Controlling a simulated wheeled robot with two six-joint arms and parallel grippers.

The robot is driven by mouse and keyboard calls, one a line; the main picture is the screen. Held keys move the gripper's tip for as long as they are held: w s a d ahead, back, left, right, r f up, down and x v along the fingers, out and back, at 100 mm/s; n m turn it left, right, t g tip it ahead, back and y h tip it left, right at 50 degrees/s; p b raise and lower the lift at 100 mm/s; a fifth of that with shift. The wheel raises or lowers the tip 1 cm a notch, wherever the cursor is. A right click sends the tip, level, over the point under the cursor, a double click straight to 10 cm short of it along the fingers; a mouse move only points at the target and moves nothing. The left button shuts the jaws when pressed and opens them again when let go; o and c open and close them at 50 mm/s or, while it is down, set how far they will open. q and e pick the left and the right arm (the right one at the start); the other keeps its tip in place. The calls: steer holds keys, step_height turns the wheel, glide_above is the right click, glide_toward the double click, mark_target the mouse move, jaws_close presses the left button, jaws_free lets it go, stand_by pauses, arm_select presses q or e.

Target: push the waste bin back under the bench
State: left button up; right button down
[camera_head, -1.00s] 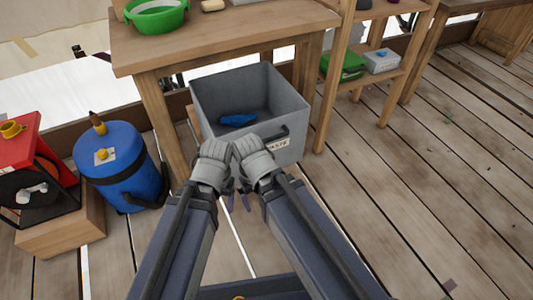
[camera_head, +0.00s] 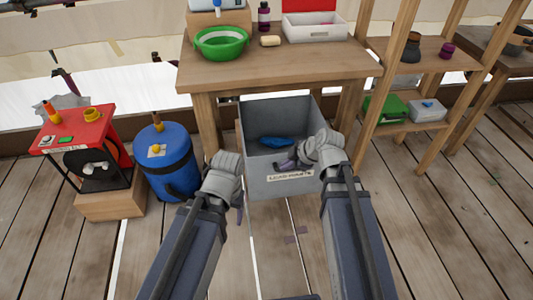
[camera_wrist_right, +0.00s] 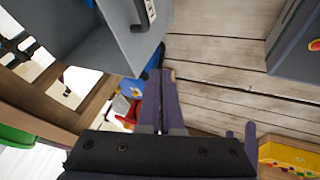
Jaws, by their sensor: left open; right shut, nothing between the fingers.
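The grey waste bin (camera_head: 290,183) stands upright on the deck at the wooden bench (camera_head: 280,68). Its back part is below the bench top between the legs, and its labelled front faces me. A blue item (camera_head: 277,142) lies inside. My right gripper (camera_head: 287,163) is shut and empty at the bin's front rim, toward the right; I cannot tell if it touches. In the right wrist view its closed fingers (camera_wrist_right: 160,110) are beside the bin's front (camera_wrist_right: 125,40), with the handle above. My left gripper (camera_head: 239,203) is open, near the bin's front left corner.
A blue drum (camera_head: 168,165) and a red machine (camera_head: 80,145) on a wooden block stand left of the bench. A shelf unit (camera_head: 415,50) is close on the right. A green bowl (camera_head: 222,42) sits on the bench. The deck at the right front is clear.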

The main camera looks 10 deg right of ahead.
steer(key=r+n, duration=0.1)
steer(key=r, duration=0.1)
steer(key=b, duration=0.8)
glide_toward(265, 161)
steer(key=x, duration=0.4)
steer(key=shift+s+f, duration=0.25)
steer(key=shift+s, duration=0.15)
arm_select(q)
step_height(265, 161, down, 7)
steer(key=shift+s+a, duration=0.15)
steer(key=shift+s, duration=0.15)
arm_select(e)
steer(key=shift+w, duration=0.45)
steer(key=w+a, duration=0.1)
steer(key=w, duration=2.2)
steer(key=shift+t, duration=0.3)
steer(key=shift+a+r, duration=0.1)
steer(key=shift+s, duration=0.1)
